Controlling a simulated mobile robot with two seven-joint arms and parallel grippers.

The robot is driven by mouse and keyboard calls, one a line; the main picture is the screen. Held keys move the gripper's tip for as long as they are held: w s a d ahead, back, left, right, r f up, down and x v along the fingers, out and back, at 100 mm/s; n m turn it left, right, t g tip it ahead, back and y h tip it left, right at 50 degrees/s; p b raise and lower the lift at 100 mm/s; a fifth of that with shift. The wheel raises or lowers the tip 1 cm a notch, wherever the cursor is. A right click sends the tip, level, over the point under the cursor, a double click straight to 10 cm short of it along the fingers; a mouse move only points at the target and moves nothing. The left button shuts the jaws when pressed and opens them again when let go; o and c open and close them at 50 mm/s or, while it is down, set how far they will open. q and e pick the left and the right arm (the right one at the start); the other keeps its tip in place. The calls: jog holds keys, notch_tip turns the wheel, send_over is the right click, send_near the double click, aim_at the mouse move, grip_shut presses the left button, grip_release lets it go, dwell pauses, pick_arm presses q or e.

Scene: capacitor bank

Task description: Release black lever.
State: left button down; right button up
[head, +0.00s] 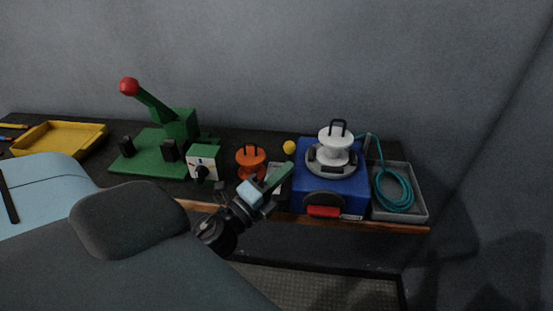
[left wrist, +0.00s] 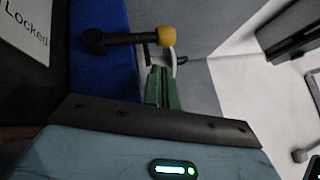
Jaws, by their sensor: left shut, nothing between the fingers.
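The black lever (left wrist: 125,39) sticks out from the side of the blue box (left wrist: 100,75) in the left wrist view. It ends in a yellow knob (left wrist: 166,36). In the head view only the yellow knob (head: 289,147) shows clearly, at the left of the blue box (head: 330,192). My left gripper (head: 288,167) is shut and empty, with its green fingers just in front of the knob in the head view. In the left wrist view its fingertips (left wrist: 160,72) lie just below the knob; I cannot tell whether they touch. My right gripper is not in view.
A white label reading "Locked" (left wrist: 30,22) is beside the lever. An orange handled piece (head: 251,160) and a green base with a red-knobbed lever (head: 130,87) stand left. A grey tray (head: 420,205) with teal hose is right. A yellow tray (head: 60,138) is far left.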

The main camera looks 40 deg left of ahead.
pick_arm(q)
jog(key=shift+w+a+r, duration=0.35)
jog(key=shift+w+a, duration=0.35)
jog(key=shift+w, duration=0.1)
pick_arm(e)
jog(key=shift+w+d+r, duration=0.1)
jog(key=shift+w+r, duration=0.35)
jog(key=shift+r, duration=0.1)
pick_arm(q)
jog(key=shift+a, duration=0.2)
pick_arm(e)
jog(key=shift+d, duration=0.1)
